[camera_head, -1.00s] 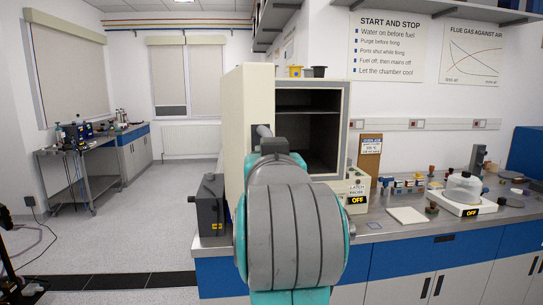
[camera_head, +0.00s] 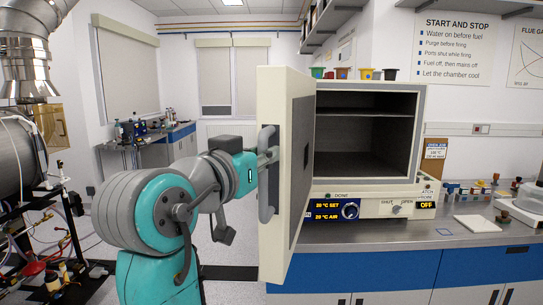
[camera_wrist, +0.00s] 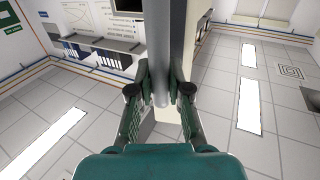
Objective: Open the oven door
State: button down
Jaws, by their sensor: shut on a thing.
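The oven (camera_head: 420,150) stands on the bench with its dark chamber in plain view. Its cream door (camera_head: 272,240) is swung well open at the left of the chamber, its free edge towards me. The grey bar handle (camera_head: 267,208) is upright on the door. My gripper (camera_head: 268,155) reaches it from the left and is shut on the handle near mid-height. In the wrist view, the fingers (camera_wrist: 162,92) of my gripper close on either side of the grey handle bar (camera_wrist: 158,45); the fingertips are partly hidden by it.
Several coloured cups (camera_head: 342,73) stand on the oven top. The control panel (camera_head: 350,210) is below the chamber. The bench (camera_head: 400,238) runs to the right with a white pad (camera_head: 476,222) on it. Pipework and a rig (camera_head: 40,190) stand close at the left.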

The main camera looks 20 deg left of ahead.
jog(key=shift+a, duration=0.1)
jog(key=c, duration=1.1)
grip_release()
jog(key=s, duration=0.7)
jog(key=shift+s, duration=0.2)
jog(key=shift+a, duration=0.15)
